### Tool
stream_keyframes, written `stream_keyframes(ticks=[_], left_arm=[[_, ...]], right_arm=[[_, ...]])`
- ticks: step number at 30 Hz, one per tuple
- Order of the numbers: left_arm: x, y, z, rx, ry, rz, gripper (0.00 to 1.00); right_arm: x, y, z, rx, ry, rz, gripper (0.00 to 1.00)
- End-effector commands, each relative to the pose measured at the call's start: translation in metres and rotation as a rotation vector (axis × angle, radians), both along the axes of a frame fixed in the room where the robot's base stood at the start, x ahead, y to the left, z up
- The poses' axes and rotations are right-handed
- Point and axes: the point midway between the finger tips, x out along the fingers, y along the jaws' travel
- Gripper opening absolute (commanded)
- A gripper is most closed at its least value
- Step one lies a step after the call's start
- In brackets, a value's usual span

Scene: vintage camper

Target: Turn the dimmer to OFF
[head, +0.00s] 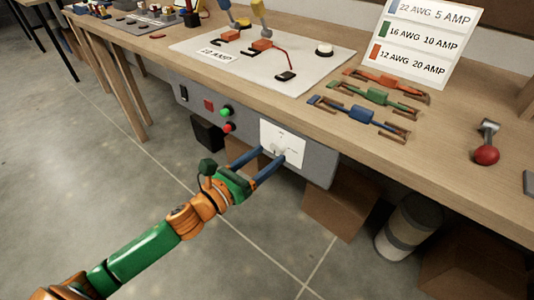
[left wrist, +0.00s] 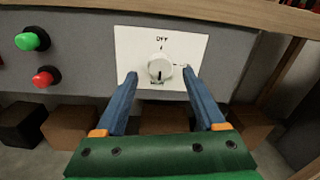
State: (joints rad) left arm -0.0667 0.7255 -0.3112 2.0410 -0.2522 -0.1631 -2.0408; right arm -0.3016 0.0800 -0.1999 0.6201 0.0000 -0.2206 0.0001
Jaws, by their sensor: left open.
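The dimmer is a round white knob (left wrist: 160,68) on a white plate (left wrist: 190,45), set in the grey front panel under the bench. The plate reads OFF above the knob, with a small mark under the word. A dark line on the knob's face appears to point down, away from OFF. In the head view the plate (head: 293,139) is on the right part of the panel. My left gripper (head: 271,153) is open, its blue fingers reaching to either side of the knob (head: 278,150). In the left wrist view gaps show between knob and fingers.
A green button (left wrist: 32,39) and a red button (left wrist: 46,76) sit left of the plate. Above is the wooden bench (head: 460,160) with coloured wire pieces (head: 375,96) and a red-ended tool (head: 486,146). Cardboard boxes (head: 340,205) and a bucket (head: 408,228) stand below.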

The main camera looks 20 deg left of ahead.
Motion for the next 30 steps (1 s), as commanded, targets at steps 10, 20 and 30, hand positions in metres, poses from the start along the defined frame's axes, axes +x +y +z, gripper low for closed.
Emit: stream_keyframes(ticks=[10,20,30], left_arm=[[0.0138,-0.0063,-0.0005,-0.001,0.001,-0.001,0.72],[0.0137,-0.0062,-0.0005,-0.001,0.002,0.0,0.04],[0.0135,-0.0062,-0.0001,-0.035,0.014,0.0,0.0]], right_arm=[[0.0,0.0003,0.001,0.0,0.0,0.0,0.5],[0.0005,0.0004,0.001,0.001,-0.001,0.0,0.5],[0.0011,0.0005,0.0026,0.0,-0.002,0.0,0.5]])
